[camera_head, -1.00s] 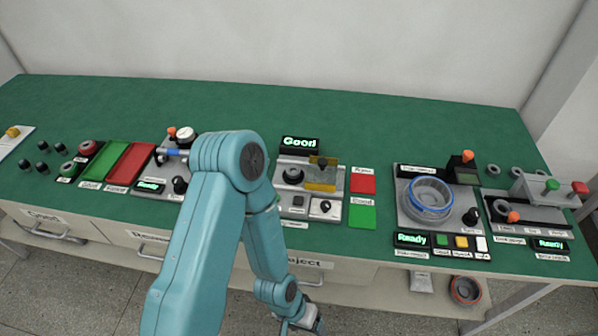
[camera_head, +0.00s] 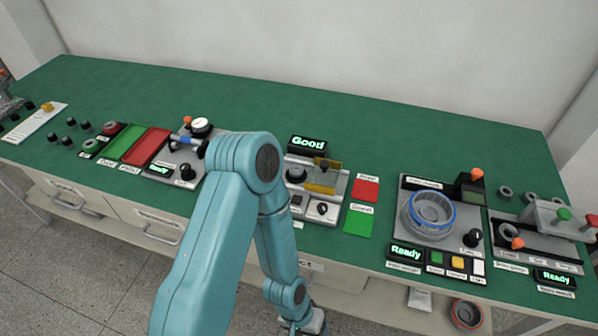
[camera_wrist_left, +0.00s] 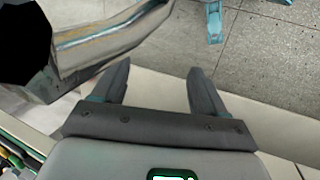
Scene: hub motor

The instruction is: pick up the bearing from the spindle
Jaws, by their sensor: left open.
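A dark round piece (camera_head: 296,174) sits on the grey station under the "Good" display, beside a yellow guard; it may be the bearing on its spindle, but it is too small to tell. My left arm rises in front of the bench and bends down, with its gripper (camera_head: 312,322) low at the bottom edge, below the bench top and away from that station. In the left wrist view the left gripper (camera_wrist_left: 158,75) is open with nothing between its fingers. My right gripper is not in view.
A red plate (camera_head: 366,188) and a green plate (camera_head: 358,221) lie right of the station. Further right is a station with a blue-rimmed ring (camera_head: 431,211) and a press-like station (camera_head: 540,240). Several loose rings lie behind it. The back of the green bench (camera_head: 330,110) is clear.

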